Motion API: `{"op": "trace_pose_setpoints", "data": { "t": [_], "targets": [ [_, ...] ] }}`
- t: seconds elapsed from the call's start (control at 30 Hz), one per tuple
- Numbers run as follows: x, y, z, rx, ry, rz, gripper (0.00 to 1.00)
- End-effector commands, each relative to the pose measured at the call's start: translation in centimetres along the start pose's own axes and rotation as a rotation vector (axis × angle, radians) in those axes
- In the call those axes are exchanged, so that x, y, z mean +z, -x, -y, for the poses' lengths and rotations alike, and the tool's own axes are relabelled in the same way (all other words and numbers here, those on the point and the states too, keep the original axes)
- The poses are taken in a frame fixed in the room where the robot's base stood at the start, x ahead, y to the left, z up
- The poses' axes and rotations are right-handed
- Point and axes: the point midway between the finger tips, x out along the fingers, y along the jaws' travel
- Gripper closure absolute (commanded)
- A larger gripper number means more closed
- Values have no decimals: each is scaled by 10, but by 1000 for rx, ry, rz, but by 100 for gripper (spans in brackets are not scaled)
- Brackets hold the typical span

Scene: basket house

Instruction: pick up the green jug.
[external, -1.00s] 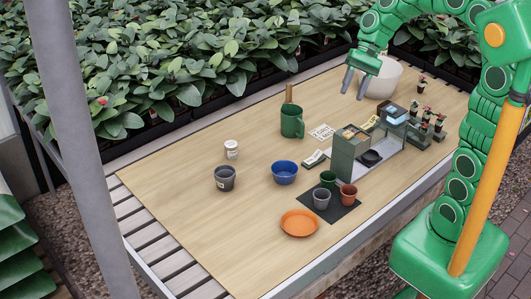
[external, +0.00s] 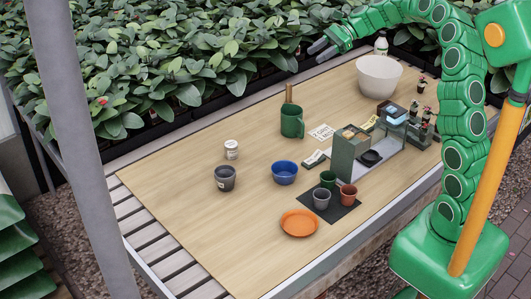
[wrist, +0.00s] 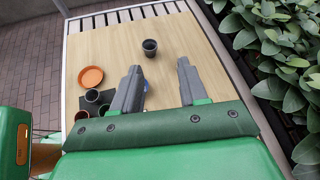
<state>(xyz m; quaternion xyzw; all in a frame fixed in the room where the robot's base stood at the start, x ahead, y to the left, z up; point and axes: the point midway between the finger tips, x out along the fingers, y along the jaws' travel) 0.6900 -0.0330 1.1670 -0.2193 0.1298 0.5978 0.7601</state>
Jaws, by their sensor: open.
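The green jug (external: 292,121) stands upright on the wooden table top near its back edge, with its handle to the right. A wooden stick or handle shows behind or in it. My gripper (external: 321,47) is open and empty, up and to the right of the jug in the external view, above the back edge by the plants. In the wrist view my gripper's two grey fingers (wrist: 157,76) are spread apart with nothing between them. I cannot make out the jug in the wrist view.
Near the jug are a blue bowl (external: 285,172), a grey cup (external: 225,178) and a small white jar (external: 231,149). A green stand (external: 345,153), small pots, an orange plate (external: 299,223) and a large white bowl (external: 379,78) are also on the table. Dense plants (external: 180,55) line the back.

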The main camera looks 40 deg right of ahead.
Motion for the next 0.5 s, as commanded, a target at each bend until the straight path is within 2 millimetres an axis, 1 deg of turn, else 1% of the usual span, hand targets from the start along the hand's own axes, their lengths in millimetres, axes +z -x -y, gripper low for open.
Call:
{"op": "trace_pose_setpoints", "data": {
  "t": [0.03, 0.2, 0.5],
  "targets": [
    [-7, 3, 7, -15, -27, 9, 57],
    [-23, 12, 26, -57, -93, 31, 57],
    [-46, 24, 47, -110, -180, 62, 57]
  ]
}}
